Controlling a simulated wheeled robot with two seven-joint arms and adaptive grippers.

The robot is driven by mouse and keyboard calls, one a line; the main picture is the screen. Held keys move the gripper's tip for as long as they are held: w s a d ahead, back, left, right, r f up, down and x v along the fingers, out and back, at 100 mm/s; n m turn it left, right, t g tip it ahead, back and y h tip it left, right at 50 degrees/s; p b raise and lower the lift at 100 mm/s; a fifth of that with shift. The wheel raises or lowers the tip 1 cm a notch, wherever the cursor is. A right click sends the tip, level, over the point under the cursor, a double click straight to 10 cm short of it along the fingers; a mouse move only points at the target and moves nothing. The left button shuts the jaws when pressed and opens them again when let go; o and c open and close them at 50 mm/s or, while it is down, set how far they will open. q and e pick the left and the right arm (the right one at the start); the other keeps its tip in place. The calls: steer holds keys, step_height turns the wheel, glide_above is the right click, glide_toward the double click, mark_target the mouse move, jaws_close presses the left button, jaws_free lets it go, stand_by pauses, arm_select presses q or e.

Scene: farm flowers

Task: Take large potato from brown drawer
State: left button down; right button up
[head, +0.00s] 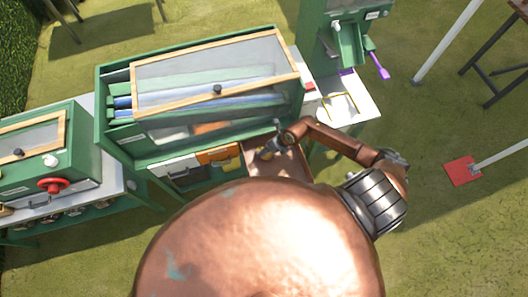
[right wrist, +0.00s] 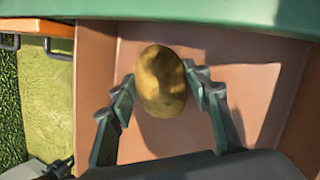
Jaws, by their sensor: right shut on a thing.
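The large potato (right wrist: 161,82) is yellow-brown and lies inside the open brown drawer in the right wrist view. The brown drawer (right wrist: 259,82) shows its pinkish-brown floor and side walls around it; it also shows in the head view (head: 292,165), pulled out below the green cabinet. My right gripper (right wrist: 164,97) has one finger on each side of the potato and is shut on it. In the head view my right gripper (head: 268,150) reaches down into the drawer, and the potato is too small to make out clearly there. My left gripper is out of view.
A white drawer (head: 180,168) and an orange drawer (head: 218,156) sit left of the brown one. The green cabinet (head: 125,148) with a glazed lid stands above them. A green machine (head: 340,50) with a purple handle stands to the right. Grass is open beyond.

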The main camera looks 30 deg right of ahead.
steer(key=c, duration=0.8)
steer(key=shift+r, duration=0.15)
